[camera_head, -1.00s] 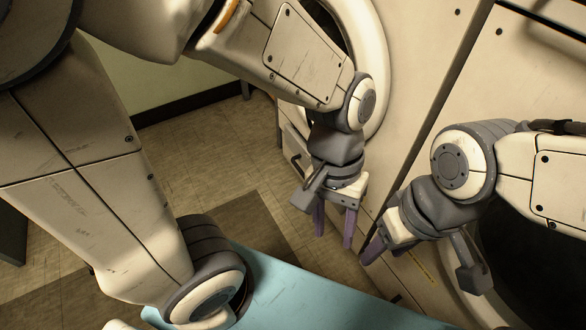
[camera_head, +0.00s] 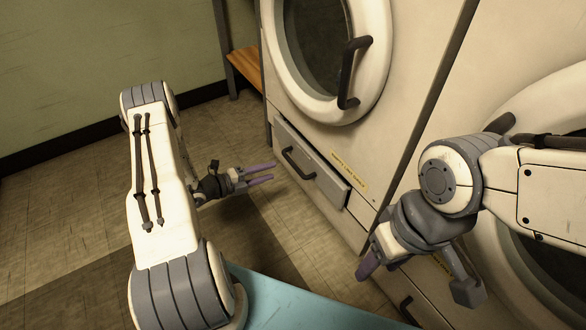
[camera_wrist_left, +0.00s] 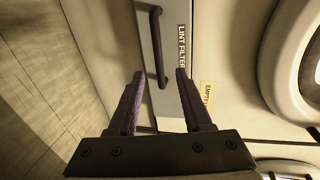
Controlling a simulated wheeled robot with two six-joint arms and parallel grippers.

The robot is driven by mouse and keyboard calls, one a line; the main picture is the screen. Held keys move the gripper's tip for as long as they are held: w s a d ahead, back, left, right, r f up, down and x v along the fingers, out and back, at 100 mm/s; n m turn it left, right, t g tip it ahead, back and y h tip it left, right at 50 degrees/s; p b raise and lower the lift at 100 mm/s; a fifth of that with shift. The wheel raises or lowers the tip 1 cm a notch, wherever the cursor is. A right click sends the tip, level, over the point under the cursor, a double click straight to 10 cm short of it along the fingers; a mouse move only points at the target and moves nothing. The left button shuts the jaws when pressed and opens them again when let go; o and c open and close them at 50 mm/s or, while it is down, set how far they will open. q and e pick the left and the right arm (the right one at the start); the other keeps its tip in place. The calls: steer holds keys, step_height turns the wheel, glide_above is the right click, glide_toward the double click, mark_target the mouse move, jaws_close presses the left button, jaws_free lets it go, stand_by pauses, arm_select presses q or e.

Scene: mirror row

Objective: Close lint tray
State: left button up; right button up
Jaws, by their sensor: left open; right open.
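The lint tray (camera_head: 322,184) is a pale drawer front with a dark bar handle (camera_head: 297,163), low on the left machine. It appears to stand out a little from the machine front; how far is hard to tell. In the left wrist view the tray front (camera_wrist_left: 173,100) bears a "LINT FILTER" label, and the handle (camera_wrist_left: 157,45) shows just beyond my fingertips. My left gripper (camera_head: 273,172) is open and empty, its purple fingers pointing at the tray, apart from it. My right gripper (camera_head: 372,265) is open near the right machine, partly hidden by its own wrist.
The left machine's round door (camera_head: 376,85) with a dark handle is above the tray. A yellow label (camera_head: 349,172) is beside the tray. A wooden bench (camera_head: 245,68) stands at the back. The tiled floor (camera_head: 75,185) left of the machine is clear.

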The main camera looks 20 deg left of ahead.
mark_target(293, 162)
arm_select(q)
steer(key=b+x, duration=0.5)
steer(key=x, duration=0.5)
steer(key=shift+w+a+f, duration=0.15)
steer(key=shift+w+f, duration=0.05)
jaws_close()
stand_by(1.1)
